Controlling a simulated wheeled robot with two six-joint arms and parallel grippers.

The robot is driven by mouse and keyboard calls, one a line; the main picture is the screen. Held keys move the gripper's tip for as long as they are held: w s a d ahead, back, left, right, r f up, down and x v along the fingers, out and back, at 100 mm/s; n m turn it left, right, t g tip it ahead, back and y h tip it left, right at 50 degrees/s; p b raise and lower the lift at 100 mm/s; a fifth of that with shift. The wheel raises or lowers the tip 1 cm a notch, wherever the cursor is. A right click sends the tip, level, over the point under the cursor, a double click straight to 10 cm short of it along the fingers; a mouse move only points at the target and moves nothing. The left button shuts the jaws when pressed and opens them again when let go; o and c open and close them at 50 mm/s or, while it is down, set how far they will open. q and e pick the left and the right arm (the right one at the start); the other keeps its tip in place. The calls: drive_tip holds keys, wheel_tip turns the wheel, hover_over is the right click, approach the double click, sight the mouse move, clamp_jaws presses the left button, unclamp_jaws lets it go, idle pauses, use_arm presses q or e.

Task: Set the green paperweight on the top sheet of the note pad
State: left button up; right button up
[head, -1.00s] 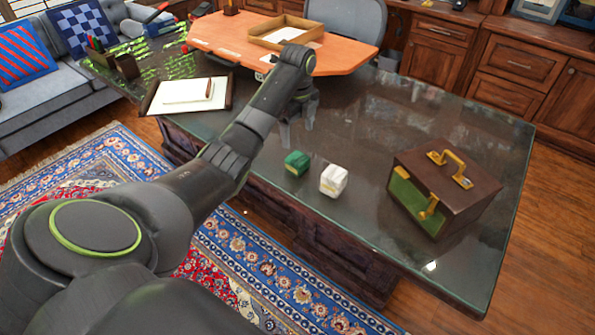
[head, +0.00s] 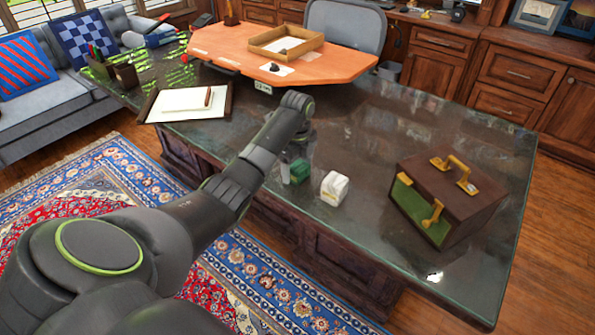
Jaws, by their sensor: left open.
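The green paperweight (head: 301,171) stands on the dark glass-topped desk near its front edge, beside a white block. My left gripper (head: 293,172) points down right at the paperweight and is open. A finger hides part of the paperweight, and I cannot tell whether they touch. The note pad (head: 185,101) is a white stack on a pale mat with dark side strips, on the left part of the desk. A brown stick-like item (head: 208,97) lies on its right side. My right gripper is not in view.
The white block (head: 334,188) is just right of the paperweight. A dark brown case (head: 455,193) with brass handles stands on the right of the desk. A raised orange wood surface (head: 222,45) with a shallow box (head: 287,33) lies behind. The desk's back middle is clear.

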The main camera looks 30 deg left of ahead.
sight(297, 165)
use_arm(q)
drive_tip(key=shift+r, duration=0.1)
drive_tip(key=c, duration=1.5)
wheel_tip(297, 165, up, 8)
drive_tip(key=shift+r, duration=0.1)
drive_tip(key=shift+r+p, duration=0.4)
drive_tip(key=shift+p, duration=0.4)
drive_tip(key=shift+r+p, duration=0.45)
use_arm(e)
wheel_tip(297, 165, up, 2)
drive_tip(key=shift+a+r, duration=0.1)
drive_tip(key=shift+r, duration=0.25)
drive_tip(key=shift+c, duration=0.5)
